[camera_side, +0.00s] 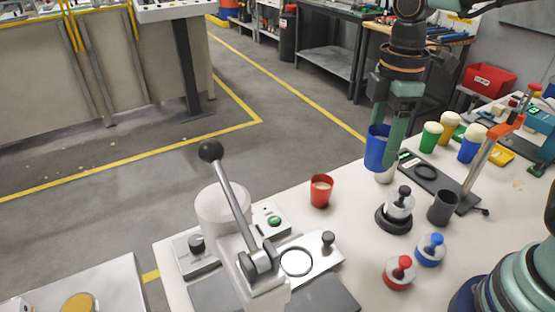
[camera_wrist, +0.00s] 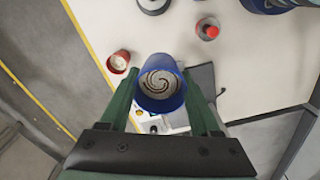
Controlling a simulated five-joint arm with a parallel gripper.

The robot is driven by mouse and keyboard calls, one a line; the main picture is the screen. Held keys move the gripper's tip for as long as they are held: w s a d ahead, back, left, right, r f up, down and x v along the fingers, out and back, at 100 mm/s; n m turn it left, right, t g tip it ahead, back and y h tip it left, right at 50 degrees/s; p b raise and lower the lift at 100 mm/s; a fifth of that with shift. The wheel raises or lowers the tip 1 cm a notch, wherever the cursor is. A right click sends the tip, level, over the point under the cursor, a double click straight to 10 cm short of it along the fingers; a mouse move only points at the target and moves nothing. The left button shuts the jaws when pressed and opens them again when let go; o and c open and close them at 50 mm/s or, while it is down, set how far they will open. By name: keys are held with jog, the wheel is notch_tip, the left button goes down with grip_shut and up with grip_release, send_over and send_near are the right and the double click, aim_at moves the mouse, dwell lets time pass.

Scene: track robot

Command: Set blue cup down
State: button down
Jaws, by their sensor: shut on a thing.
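My gripper (camera_side: 386,140) is shut on a blue cup (camera_side: 376,147) and holds it near the back edge of the white table (camera_side: 345,245). In the wrist view the blue cup (camera_wrist: 158,102) sits between the two green fingers, with a pale spiral pattern inside it. In the side view a finger hides part of the cup. The cup appears roughly upright. I cannot tell how far its bottom is from the table. A second blue cup (camera_side: 469,148) with a cream-coloured top stands farther right.
A small pale object (camera_side: 385,177) shows just below the held cup. A red cup (camera_side: 320,190) stands to the left. A green cup (camera_side: 431,137), a dark cup (camera_side: 442,208) and a black-and-white knobbed piece (camera_side: 398,210) stand nearby. A lever press (camera_side: 235,205) is at front left.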

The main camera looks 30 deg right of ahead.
jog(key=a+r, duration=0.2)
jog(key=a, duration=1.4)
send_over(296, 262)
notch_tip(296, 262, down, 20)
jog(key=shift+r, duration=0.25)
jog(key=shift+c, duration=0.5)
grip_release()
jog(key=shift+f, duration=0.15)
